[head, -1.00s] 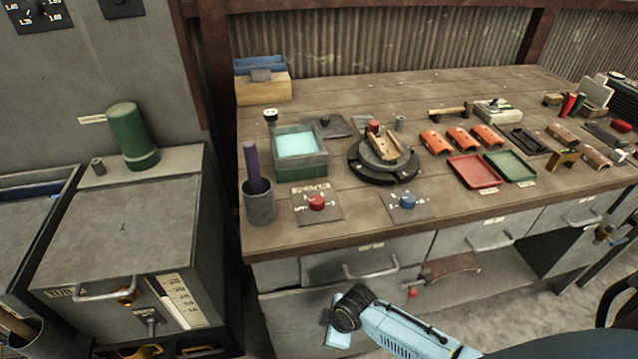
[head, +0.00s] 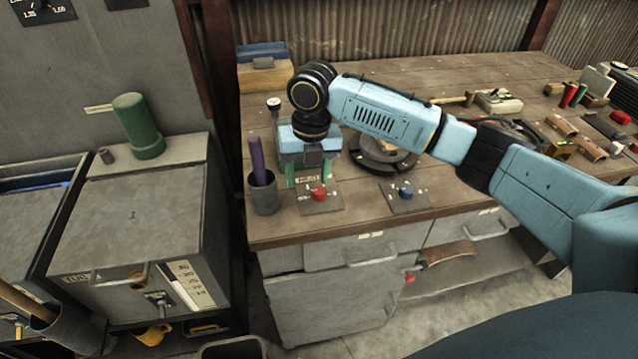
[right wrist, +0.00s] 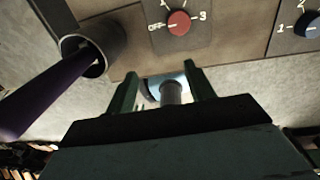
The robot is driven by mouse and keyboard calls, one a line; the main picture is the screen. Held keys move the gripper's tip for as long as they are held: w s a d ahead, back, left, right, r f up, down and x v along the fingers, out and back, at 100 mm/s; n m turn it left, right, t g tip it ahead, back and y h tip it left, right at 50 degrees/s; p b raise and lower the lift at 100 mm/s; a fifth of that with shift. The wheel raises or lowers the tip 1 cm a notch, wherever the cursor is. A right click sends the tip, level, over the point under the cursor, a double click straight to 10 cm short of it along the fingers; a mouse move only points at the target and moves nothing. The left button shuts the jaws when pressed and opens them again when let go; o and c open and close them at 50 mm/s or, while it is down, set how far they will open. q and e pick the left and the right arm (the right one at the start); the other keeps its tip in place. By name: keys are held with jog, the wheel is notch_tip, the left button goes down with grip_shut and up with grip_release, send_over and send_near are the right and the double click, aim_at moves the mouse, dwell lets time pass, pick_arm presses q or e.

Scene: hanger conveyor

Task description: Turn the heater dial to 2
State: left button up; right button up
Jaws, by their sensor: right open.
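A blue dial (head: 405,192) is on a second plate to the right and also shows in the right wrist view (right wrist: 312,27). Which dial is the heater's is not legible. My right gripper (head: 308,182) is open, pointing down beside the red dial, apart from it. It is empty.
A grey cup (head: 264,193) with a purple stick (head: 257,158) stands just left of the red dial. A round turntable (head: 383,157) is behind the dials, partly hidden by my right arm. The bench's front edge lies close in front.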

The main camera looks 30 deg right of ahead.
notch_tip(320, 180, up, 5)
jog(key=n, duration=0.2)
send_over(319, 189)
notch_tip(319, 189, down, 13)
jog(key=shift+b, duration=0.3)
jog(key=shift+c, duration=0.2)
jog(key=c, duration=0.9)
